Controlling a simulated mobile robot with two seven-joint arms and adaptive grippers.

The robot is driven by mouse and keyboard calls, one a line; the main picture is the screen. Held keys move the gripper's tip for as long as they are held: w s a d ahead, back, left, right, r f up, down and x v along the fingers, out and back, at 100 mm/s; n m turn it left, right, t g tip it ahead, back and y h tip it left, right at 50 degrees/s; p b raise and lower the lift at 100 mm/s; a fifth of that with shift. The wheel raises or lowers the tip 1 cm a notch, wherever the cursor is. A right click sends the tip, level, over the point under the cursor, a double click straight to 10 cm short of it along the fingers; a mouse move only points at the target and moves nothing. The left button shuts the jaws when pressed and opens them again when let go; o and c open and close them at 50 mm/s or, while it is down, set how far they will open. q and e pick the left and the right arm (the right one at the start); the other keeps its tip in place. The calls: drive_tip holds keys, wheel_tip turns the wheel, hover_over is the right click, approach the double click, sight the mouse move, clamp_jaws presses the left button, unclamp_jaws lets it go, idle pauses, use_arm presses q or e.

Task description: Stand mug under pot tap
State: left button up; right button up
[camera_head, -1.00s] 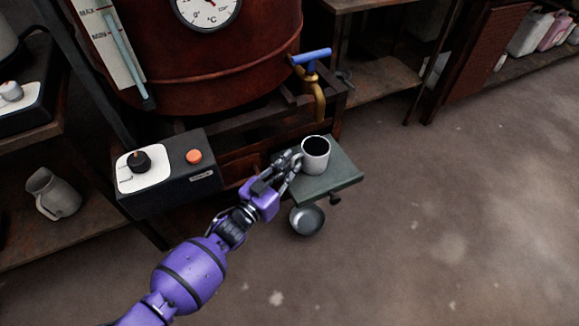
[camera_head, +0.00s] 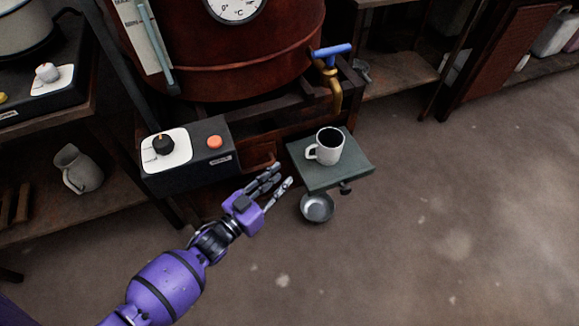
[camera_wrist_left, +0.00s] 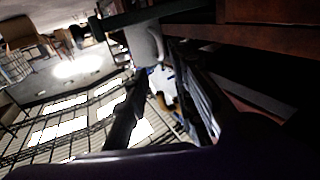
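The white mug (camera_head: 327,147) with a dark inside stands upright on a small green-grey shelf (camera_head: 350,175) in front of the vat, its handle toward the left. The tap, with a blue lever (camera_head: 332,50) and a brass spout (camera_head: 335,92), sits on the red pot (camera_head: 230,60), behind and above the mug. My left gripper (camera_head: 277,184) is open and empty, left of the shelf and apart from the mug. In the left wrist view a pale mug-like shape (camera_wrist_left: 146,44) shows beyond the fingers. My right gripper is not in view.
A control box (camera_head: 190,160) with a black knob and orange button stands left of the shelf. A grey bowl (camera_head: 317,207) is below the shelf's front edge. A jug (camera_head: 78,170) is on the left rack. The floor at right is clear.

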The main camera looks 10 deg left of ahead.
use_arm(q)
drive_tip(key=s+a+f+n+g+y, duration=0.15)
drive_tip(key=s+f, duration=0.25)
drive_tip(key=s, duration=0.6)
drive_tip(key=s+a+f+n+g+y, duration=0.1)
drive_tip(key=s+f+g+y, duration=0.15)
drive_tip(key=s+f, duration=0.45)
drive_tip(key=s+a+r+g+y, duration=0.1)
drive_tip(key=s+g, duration=0.1)
drive_tip(key=s, duration=0.7)
drive_tip(key=s+a+r+n+g+y, duration=0.1)
drive_tip(key=s+g, duration=0.1)
drive_tip(key=s, duration=0.8)
drive_tip(key=s+a+n+g+y, duration=0.1)
drive_tip(key=s+a+g+y, duration=0.1)
drive_tip(key=s, duration=0.7)
drive_tip(key=shift+s+r, duration=0.25)
drive_tip(key=shift+r, duration=0.15)
drive_tip(key=s, duration=0.2)
drive_tip(key=shift+s+a+g, duration=0.35)
drive_tip(key=shift+g, duration=0.05)
